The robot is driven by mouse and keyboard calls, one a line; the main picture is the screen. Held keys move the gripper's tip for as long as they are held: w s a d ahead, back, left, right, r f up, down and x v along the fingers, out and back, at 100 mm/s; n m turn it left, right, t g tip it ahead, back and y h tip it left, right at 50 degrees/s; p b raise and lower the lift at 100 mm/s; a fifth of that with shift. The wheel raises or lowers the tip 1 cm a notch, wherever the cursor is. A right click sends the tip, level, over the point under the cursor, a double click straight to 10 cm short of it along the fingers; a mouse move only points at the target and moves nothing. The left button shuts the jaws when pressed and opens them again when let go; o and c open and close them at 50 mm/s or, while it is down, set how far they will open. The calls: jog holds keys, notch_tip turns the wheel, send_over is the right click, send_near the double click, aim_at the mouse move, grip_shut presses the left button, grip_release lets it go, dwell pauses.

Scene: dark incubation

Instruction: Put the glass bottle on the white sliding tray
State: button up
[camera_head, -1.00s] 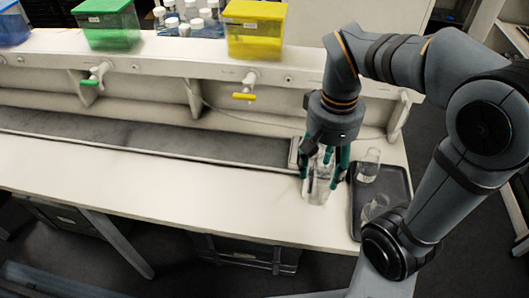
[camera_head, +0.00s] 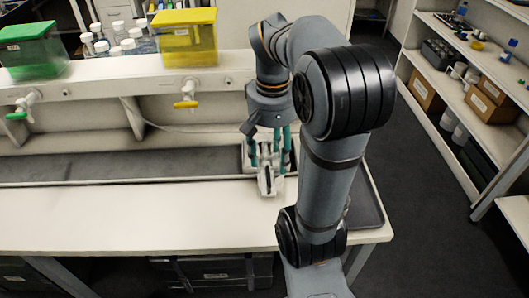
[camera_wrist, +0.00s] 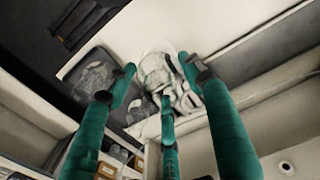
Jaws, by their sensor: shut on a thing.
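My gripper (camera_head: 270,150) has teal fingers and points down over the right end of the bench. In the wrist view my gripper (camera_wrist: 157,75) is shut on a clear glass bottle (camera_wrist: 154,66), which shows between the fingertips. In the head view the fingers and arm mostly hide the bottle. A small white fixture with dark parts, which looks like the white sliding tray (camera_head: 268,184), lies just below the fingers. It also shows in the wrist view (camera_wrist: 188,100), beside the bottle. I cannot tell whether the bottle touches it.
A dark tray (camera_head: 367,208) lies at the bench's right end, largely behind my arm. In the wrist view the dark tray (camera_wrist: 88,54) holds clear glassware. A raised ledge with a yellow-handled tap (camera_head: 187,102) runs behind. The bench's left front (camera_head: 110,215) is clear.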

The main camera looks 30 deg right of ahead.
jog(key=shift+w+r+n, duration=0.1)
jog(key=shift+r+n, duration=0.05)
jog(key=shift+n, duration=0.15)
jog(key=w+d+p, duration=0.4)
jog(key=w+p, duration=0.1)
jog(key=w, duration=0.4)
jog(key=w+d+p, duration=0.4)
jog(key=w+p, duration=0.1)
jog(key=w, duration=0.4)
notch_tip(320, 180, down, 7)
jog(key=p, duration=0.1)
jog(key=shift+a+p, duration=0.15)
jog(key=shift+p, duration=0.2)
jog(key=shift+f, duration=0.2)
jog(key=o, duration=1.7)
notch_tip(320, 180, up, 12)
jog(key=shift+r+b, duration=0.15)
jog(key=shift+b, duration=0.15)
